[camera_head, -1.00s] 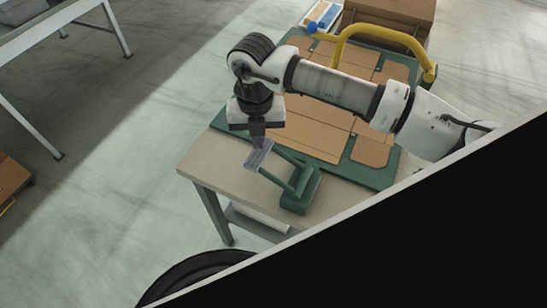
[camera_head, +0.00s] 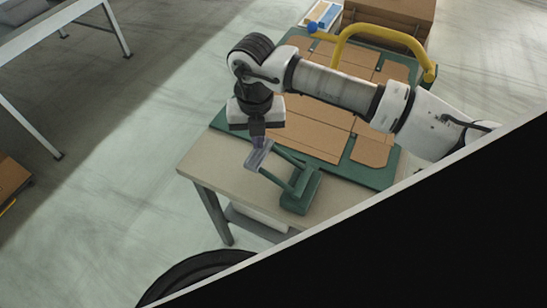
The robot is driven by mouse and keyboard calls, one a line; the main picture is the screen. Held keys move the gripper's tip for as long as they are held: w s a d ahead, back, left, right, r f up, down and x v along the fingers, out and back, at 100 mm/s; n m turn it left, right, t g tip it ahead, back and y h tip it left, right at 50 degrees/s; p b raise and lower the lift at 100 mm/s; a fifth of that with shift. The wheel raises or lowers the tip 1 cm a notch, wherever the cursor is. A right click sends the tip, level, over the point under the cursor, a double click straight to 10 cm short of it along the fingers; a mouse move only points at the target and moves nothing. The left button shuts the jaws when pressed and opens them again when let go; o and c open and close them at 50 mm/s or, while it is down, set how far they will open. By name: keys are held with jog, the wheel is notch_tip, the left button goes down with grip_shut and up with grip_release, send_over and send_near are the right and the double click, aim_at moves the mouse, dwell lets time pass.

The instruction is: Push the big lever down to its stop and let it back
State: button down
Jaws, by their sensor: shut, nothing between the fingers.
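A green lever device (camera_head: 299,197) stands at the near corner of the table. Its two green arms slope up to the left and end in a grey handle plate (camera_head: 258,156). My gripper (camera_head: 257,137) points down right above the upper end of that plate. The fingers are shut with nothing between them. They overlap the plate's top edge in this view, and I cannot tell whether they touch it. The lever is raised off the table.
A cardboard box (camera_head: 392,13) stands behind. My arm spans above the board. Open floor lies to the left, with another table (camera_head: 45,35) beyond.

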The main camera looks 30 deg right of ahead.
jog(key=shift+f+b, duration=3.7)
jog(key=shift+b, duration=0.25)
jog(key=shift+r, duration=0.15)
jog(key=shift+r+p, duration=2.9)
jog(key=shift+r, duration=3)
